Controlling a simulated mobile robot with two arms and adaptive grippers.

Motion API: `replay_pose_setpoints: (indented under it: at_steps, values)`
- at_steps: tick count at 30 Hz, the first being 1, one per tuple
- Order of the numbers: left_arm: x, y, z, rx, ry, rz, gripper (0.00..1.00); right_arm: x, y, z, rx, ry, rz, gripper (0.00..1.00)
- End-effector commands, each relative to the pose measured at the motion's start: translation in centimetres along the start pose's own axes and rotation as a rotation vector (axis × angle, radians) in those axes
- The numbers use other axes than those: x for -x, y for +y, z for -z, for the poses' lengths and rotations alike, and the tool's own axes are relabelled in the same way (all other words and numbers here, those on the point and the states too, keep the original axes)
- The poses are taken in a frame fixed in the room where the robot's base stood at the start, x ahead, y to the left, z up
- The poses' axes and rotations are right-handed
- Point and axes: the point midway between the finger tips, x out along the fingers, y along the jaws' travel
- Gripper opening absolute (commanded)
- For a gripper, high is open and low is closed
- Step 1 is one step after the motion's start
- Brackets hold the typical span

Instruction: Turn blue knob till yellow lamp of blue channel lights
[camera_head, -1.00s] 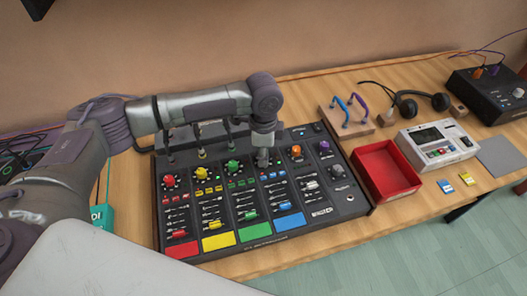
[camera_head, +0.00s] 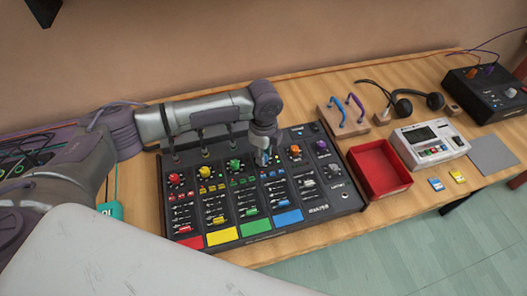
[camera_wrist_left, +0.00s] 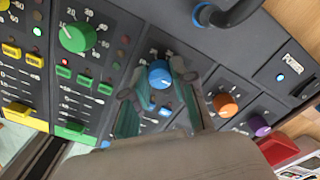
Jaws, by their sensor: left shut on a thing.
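The mixer (camera_head: 345,205) lies on the wooden table, with red, yellow, green and blue channels. The blue knob (camera_wrist_left: 160,75) sits between the two fingers of my left gripper (camera_wrist_left: 158,98), which is shut on it from above. In the head view my left gripper (camera_head: 263,158) mostly covers that knob. The blue channel ends in a blue pad (camera_head: 288,217). Small lamps (camera_wrist_left: 121,47) left of the blue knob look dim. I cannot make out a lit yellow lamp for the blue channel. My right gripper is not in view.
An orange knob (camera_wrist_left: 225,104) and a purple knob (camera_wrist_left: 259,126) are close to the right. The green knob (camera_wrist_left: 77,37) is on the left. Cables with plugs stand along the mixer's back edge. A red tray (camera_head: 408,180) is beside the mixer.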

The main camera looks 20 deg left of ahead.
Motion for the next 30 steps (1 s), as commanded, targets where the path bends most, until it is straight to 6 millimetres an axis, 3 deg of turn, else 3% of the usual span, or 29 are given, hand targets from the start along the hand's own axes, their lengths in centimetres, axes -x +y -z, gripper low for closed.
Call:
replay_pose_setpoints:
  at_steps: [8, 9, 14, 23, 30]
  values:
    - [0.1, -0.1, 0.1, -0.001, 0.002, 0.002, 0.0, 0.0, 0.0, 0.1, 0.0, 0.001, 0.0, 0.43]
    - [0.1, -0.1, 0.1, -0.001, 0.002, 0.002, 0.27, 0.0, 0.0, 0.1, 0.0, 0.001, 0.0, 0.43]
    - [0.1, -0.1, 0.1, 0.0, 0.002, 0.002, 0.51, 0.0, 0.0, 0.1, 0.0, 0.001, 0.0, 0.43]
    - [0.2, 0.0, 0.0, 0.0, 0.001, 0.001, 0.51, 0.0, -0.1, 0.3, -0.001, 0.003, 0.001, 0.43]
    - [3.4, -0.1, 0.0, -0.001, 0.001, 0.005, 0.51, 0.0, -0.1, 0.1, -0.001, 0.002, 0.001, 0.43]
